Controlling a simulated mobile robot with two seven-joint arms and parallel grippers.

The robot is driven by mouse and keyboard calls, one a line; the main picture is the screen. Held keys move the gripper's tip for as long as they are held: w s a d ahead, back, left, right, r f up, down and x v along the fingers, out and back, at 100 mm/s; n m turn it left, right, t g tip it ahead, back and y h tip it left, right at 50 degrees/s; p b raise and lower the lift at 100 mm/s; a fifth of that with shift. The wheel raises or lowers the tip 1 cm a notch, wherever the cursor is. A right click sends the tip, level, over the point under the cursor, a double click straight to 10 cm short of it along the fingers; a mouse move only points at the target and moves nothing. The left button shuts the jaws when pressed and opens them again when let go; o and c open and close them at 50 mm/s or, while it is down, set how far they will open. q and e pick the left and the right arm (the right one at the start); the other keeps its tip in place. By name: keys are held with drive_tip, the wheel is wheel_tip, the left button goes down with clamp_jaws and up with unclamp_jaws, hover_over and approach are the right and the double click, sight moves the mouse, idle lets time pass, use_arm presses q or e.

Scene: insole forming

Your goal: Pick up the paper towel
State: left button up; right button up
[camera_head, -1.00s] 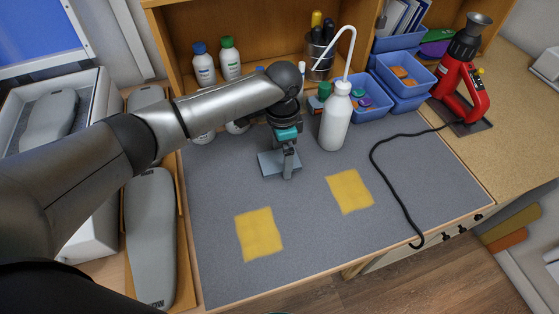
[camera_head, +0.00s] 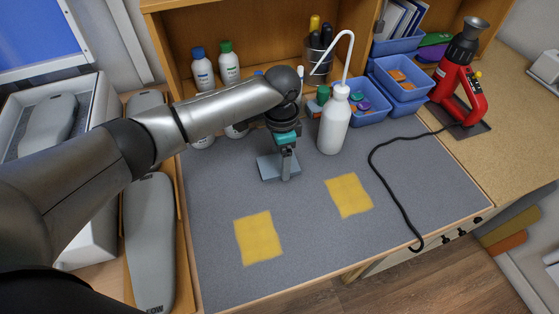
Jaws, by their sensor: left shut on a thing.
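A flat grey-blue folded piece, which looks like the paper towel (camera_head: 267,168), lies on or just above the grey mat, left of the white spout bottle. My left gripper (camera_head: 285,175) points down at its right part and is shut on it. The fingers hide some of it, and I cannot tell whether it is clear of the mat. My right gripper is not in view.
Two yellow squares (camera_head: 258,238) (camera_head: 348,195) lie flat on the grey mat (camera_head: 310,230). The white spout bottle (camera_head: 334,125) stands close to the right of my gripper. Blue bins (camera_head: 402,88), a red tool (camera_head: 460,88) and its black cable (camera_head: 393,190) are further right. The mat's front is free.

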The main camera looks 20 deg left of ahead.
use_arm(q)
wheel_tip(320, 180, up, 20)
drive_tip(key=p, duration=0.2)
drive_tip(key=shift+p, duration=0.4)
